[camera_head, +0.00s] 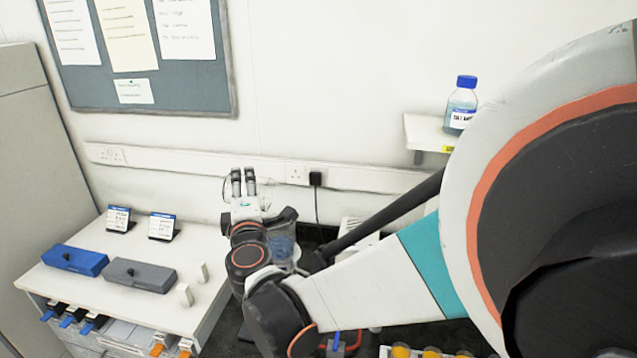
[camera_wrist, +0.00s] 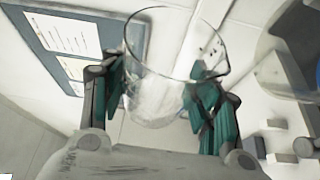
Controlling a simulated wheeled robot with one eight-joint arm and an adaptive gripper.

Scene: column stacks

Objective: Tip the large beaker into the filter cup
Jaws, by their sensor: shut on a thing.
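A large clear glass beaker (camera_wrist: 150,75) is between the two teal-padded fingers of my gripper (camera_wrist: 160,100) in the wrist view. Its wide mouth faces the top of that picture. I cannot make out any liquid in it. In the head view my gripper (camera_head: 243,182) has its fingers pointing up, and the beaker is hard to pick out there. A clear vessel with something blue in it (camera_head: 284,242) shows just right of my wrist, partly hidden by my arm. I cannot tell surely whether it is the filter cup.
A white bench (camera_head: 190,255) at the left carries a blue box (camera_head: 75,260), a grey box (camera_head: 140,275), two label cards and small white blocks. A blue-capped bottle (camera_head: 461,105) stands on a wall shelf (camera_head: 425,133). My arm hides much of the right side.

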